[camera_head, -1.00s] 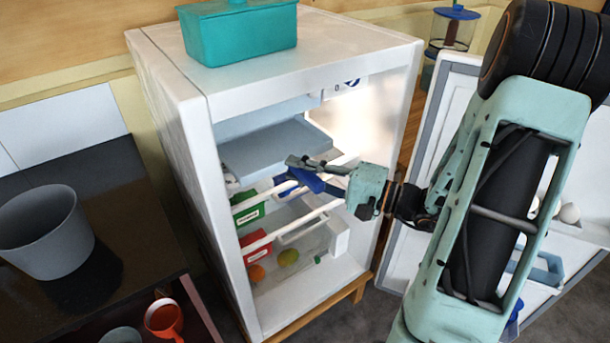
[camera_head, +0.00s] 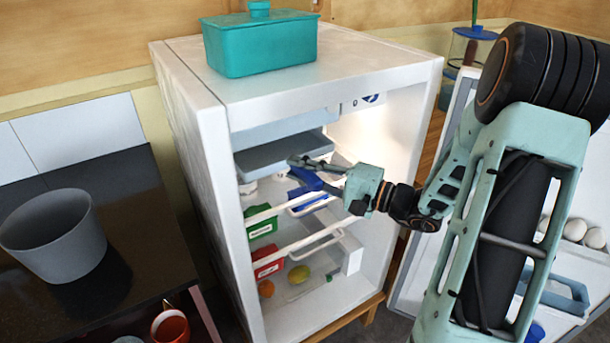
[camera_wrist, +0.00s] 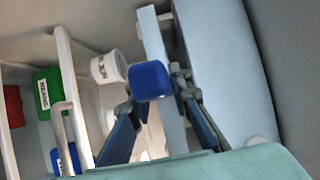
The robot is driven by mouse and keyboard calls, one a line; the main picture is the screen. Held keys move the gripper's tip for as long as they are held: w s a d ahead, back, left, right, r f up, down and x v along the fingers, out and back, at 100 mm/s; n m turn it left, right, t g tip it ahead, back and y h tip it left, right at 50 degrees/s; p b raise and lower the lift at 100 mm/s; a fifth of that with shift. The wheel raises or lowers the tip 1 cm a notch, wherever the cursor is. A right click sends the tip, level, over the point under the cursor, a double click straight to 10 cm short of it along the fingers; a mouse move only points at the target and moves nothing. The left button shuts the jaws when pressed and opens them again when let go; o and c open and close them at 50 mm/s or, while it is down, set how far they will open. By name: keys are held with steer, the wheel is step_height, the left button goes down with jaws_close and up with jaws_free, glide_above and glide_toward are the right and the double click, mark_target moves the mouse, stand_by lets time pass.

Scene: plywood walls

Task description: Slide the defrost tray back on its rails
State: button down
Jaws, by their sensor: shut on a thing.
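The defrost tray (camera_head: 265,158) is a flat grey-blue tray in the upper part of the open fridge, just under the freezer compartment (camera_head: 285,126). My gripper (camera_head: 302,164) is at the tray's front right edge and shut on it. In the wrist view, my two blue-padded fingers (camera_wrist: 160,110) stand either side of a pale strip that looks like the tray's front lip (camera_wrist: 153,35). The rails are hidden, so I cannot tell whether the tray sits on them.
Below are shelves with green (camera_head: 262,228), red (camera_head: 268,262) and blue (camera_head: 308,195) boxes and a white tub (camera_wrist: 109,67). The open door (camera_head: 410,262) stands at right. A teal box (camera_head: 260,45) sits on top. A counter with a grey pot (camera_head: 55,238) is at left.

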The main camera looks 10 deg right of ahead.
mark_target(280, 152)
steer(key=shift+w+a+b, duration=0.45)
steer(key=shift+w, duration=1)
steer(key=shift+w+a+b, duration=0.45)
steer(key=shift+w+a, duration=0.05)
steer(key=shift+w, duration=0.9)
steer(key=shift+w+a+b, duration=0.45)
steer(key=shift+w, duration=1)
steer(key=shift+w+a+b, duration=0.1)
steer(key=shift+w+b, duration=0.2)
steer(key=shift+b, duration=0.1)
steer(key=c, duration=1.7)
jaws_free()
steer(key=shift+r, duration=0.1)
